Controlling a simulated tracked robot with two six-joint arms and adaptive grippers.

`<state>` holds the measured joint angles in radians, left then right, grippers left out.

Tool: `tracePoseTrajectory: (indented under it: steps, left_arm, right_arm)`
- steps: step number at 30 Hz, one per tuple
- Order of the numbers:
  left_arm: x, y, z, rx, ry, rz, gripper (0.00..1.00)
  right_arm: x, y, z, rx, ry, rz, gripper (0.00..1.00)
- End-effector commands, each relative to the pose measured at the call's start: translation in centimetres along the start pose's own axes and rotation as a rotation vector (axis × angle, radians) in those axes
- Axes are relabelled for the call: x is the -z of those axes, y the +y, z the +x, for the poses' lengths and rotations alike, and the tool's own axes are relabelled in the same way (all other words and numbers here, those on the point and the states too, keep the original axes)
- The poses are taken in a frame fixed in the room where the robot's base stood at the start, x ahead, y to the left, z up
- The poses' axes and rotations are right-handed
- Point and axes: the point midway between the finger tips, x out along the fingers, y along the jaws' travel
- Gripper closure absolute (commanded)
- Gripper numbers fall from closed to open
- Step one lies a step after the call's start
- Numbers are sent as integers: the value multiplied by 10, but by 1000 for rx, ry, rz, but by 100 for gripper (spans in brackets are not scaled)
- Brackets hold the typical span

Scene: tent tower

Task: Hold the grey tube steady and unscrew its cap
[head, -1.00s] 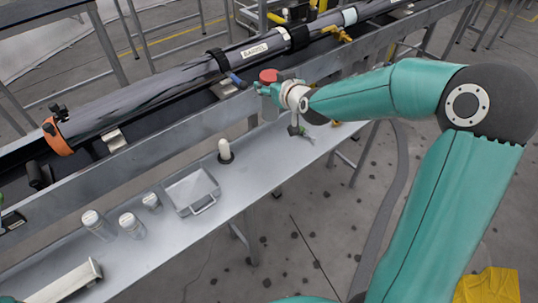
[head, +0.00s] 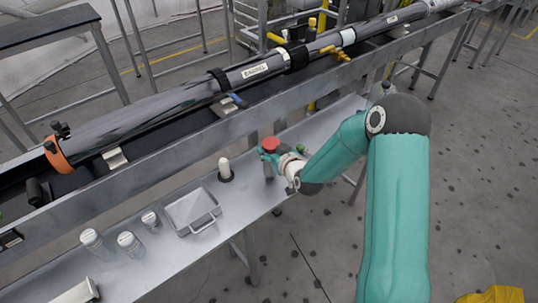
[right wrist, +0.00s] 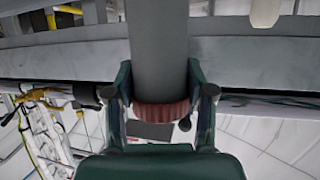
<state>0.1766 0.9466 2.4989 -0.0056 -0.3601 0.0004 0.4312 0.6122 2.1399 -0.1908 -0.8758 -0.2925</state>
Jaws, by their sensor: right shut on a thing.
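My right gripper (head: 268,157) is shut on the grey tube and holds it above the bench's right part. The tube's red cap (head: 270,143) faces up at the gripper in the head view. In the right wrist view the grey tube (right wrist: 158,45) runs between the two fingers toward the top edge. The ribbed reddish cap (right wrist: 160,115) sits at its near end, between the fingers. Most of the tube is hidden by the gripper in the head view. My left gripper does not show clearly in either view.
A metal bench (head: 150,270) carries a shallow tray (head: 193,212), several clear jars with white lids (head: 130,243), and a white peg on a dark base (head: 224,168). Behind it a long dark barrel (head: 190,96) lies along a rail.

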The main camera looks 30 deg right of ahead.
Motion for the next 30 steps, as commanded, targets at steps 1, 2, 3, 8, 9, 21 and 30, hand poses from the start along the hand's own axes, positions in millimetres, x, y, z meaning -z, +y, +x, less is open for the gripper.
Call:
tracePoseTrajectory:
  steps: [1, 2, 3, 8, 9, 21, 30]
  left_arm:
    - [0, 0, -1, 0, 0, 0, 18]
    - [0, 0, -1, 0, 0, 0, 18]
    - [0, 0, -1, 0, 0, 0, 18]
    - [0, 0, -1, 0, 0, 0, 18]
    - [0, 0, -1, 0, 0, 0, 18]
    - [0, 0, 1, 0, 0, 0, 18]
    - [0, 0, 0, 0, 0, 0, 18]
  right_arm:
    - [-8, 0, 3, -1, -3, 1, 100]
    - [-12, 0, 5, -1, -3, 1, 100]
    - [-16, 0, 6, -1, -3, 1, 100]
    - [-20, 0, 8, -1, 1, 0, 100]
    - [-20, 0, 8, -1, 1, 0, 100]
    - [-22, -1, 9, 0, 0, 0, 21]
    - [-21, -1, 9, 1, -1, 0, 21]
